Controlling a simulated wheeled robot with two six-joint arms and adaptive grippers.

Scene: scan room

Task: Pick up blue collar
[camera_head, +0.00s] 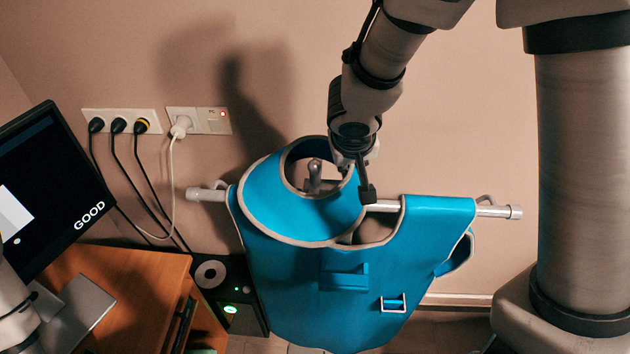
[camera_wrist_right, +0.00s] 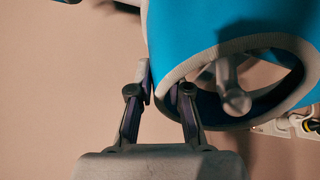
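The blue collar (camera_head: 275,205) is a wide ring with grey trim, resting at the top of a blue apron (camera_head: 330,285). My right gripper (camera_head: 356,178) points down at the right side of the ring. In the right wrist view, its two fingers (camera_wrist_right: 166,88) are apart, with the grey-trimmed edge of the collar (camera_wrist_right: 210,65) between their tips. One finger is over the ring's opening and the other is outside it. Whether the pads touch the edge is unclear. Only part of my left arm shows at the lower left; its gripper is out of view.
The apron hangs from a metal rail (camera_head: 498,211) near the wall, and a grey peg (camera_head: 315,172) stands inside the ring. A monitor (camera_head: 45,190) and wooden desk (camera_head: 135,300) are at left. Plugs and cables hang from wall sockets (camera_head: 198,120). A black box (camera_head: 232,300) is below.

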